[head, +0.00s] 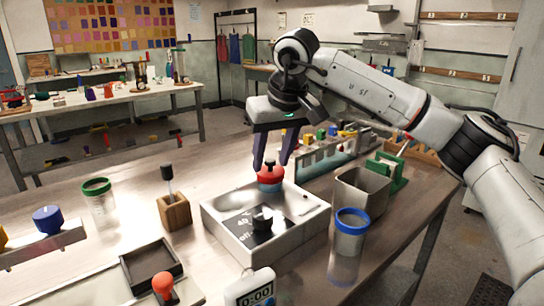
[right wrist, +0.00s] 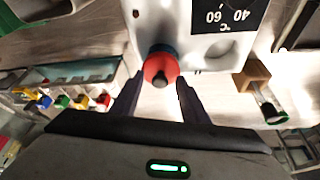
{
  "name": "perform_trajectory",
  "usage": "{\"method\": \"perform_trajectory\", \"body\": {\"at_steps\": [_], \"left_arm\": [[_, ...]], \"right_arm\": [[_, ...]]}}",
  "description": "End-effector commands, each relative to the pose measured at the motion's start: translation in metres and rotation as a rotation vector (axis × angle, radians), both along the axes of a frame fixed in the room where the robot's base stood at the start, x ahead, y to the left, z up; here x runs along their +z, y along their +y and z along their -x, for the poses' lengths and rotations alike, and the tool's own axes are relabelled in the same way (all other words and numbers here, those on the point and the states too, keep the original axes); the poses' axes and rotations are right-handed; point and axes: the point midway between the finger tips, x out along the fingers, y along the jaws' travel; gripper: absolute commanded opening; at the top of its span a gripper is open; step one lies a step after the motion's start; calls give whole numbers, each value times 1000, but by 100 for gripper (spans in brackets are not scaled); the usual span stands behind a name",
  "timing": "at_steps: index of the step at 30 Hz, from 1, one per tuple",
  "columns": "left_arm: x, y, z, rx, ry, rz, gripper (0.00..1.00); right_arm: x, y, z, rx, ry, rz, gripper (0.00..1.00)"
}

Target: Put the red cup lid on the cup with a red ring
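The red lid (head: 270,174) with a dark knob sits on the white device with dials, on top of something with a bluish band; I cannot tell whether that is a cup, and no red ring shows. In the right wrist view the red lid (right wrist: 160,68) lies just beyond and between my fingertips, with a blue edge behind it. My right gripper (head: 272,164) points down over the lid, its fingers apart on either side; no firm contact shows. My left gripper is out of view.
The white device (head: 312,215) stands mid-table. A blue-ringed cup (head: 351,236) and a grey bin (head: 360,195) are to its right. A wooden block (head: 174,211), a green-ringed cup (head: 99,204) and a blue lid (head: 47,220) are left. A red ball knob (head: 163,283) is in front.

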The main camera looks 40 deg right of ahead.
Motion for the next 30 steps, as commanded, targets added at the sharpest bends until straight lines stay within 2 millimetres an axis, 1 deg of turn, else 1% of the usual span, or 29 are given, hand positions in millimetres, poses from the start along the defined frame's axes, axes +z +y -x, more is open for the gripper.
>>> {"method": "perform_trajectory", "body": {"at_steps": [5, 8, 15, 18, 21, 25, 30], "left_arm": [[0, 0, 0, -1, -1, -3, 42], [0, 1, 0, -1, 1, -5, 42], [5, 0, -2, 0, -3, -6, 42], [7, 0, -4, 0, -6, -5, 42], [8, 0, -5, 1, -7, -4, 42], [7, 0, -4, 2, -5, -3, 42], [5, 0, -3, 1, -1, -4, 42]], "right_arm": [[2, 0, 0, 0, -1, 0, 41], [15, 1, 5, 0, -3, 0, 41], [60, 5, 23, 2, -4, -1, 41], [76, 6, 30, 1, -3, 0, 41], [87, 7, 35, 2, -2, -1, 41], [94, 7, 38, 0, 0, 0, 41], [96, 7, 39, 0, 0, 0, 41]]}}
